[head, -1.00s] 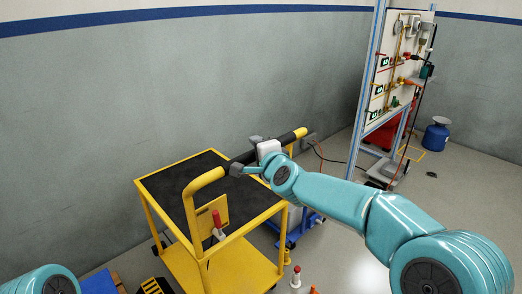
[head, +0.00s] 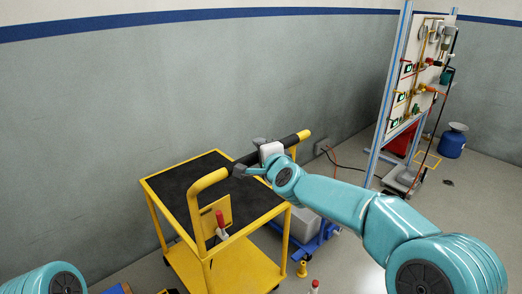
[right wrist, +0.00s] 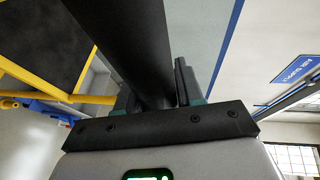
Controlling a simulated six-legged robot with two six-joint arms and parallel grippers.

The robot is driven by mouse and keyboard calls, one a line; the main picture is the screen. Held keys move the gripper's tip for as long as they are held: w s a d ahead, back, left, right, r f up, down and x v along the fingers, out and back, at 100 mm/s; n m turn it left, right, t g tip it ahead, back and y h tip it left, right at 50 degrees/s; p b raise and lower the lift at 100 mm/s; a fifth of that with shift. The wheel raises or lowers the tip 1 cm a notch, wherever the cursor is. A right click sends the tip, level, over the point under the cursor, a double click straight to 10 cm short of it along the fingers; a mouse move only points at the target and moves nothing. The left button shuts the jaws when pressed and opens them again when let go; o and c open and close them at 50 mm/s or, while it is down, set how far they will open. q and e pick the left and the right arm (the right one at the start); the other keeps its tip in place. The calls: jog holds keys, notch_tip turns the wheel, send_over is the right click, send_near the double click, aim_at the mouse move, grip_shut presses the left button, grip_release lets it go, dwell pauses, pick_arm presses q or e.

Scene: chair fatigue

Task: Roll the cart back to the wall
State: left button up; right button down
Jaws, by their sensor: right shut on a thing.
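The yellow cart (head: 236,262) with a black top mat (head: 186,187) stands in the lower middle of the head view, near the grey wall (head: 160,95). Its push handle has a black grip (head: 262,152) between yellow ends. My right gripper (head: 258,165) is shut on the black grip. In the right wrist view the dark bar (right wrist: 130,45) passes between the fingers. My left arm shows only at the lower left corner, and its gripper is out of view.
A blue-framed panel with gauges and valves (head: 415,85) stands at the right. A blue canister (head: 453,142) stands behind it. A blue-based machine (head: 303,228) is right of the cart. Small cone-like items (head: 302,268) stand on the floor in front.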

jog(key=shift+r, duration=0.35)
jog(key=c, duration=0.8)
grip_release()
jog(key=shift+w+a+f, duration=0.1)
jog(key=shift+w, duration=0.05)
jog(key=b+v, duration=0.1)
jog(key=v, duration=1.5)
jog(key=shift+s, duration=0.2)
jog(key=shift+f, duration=0.1)
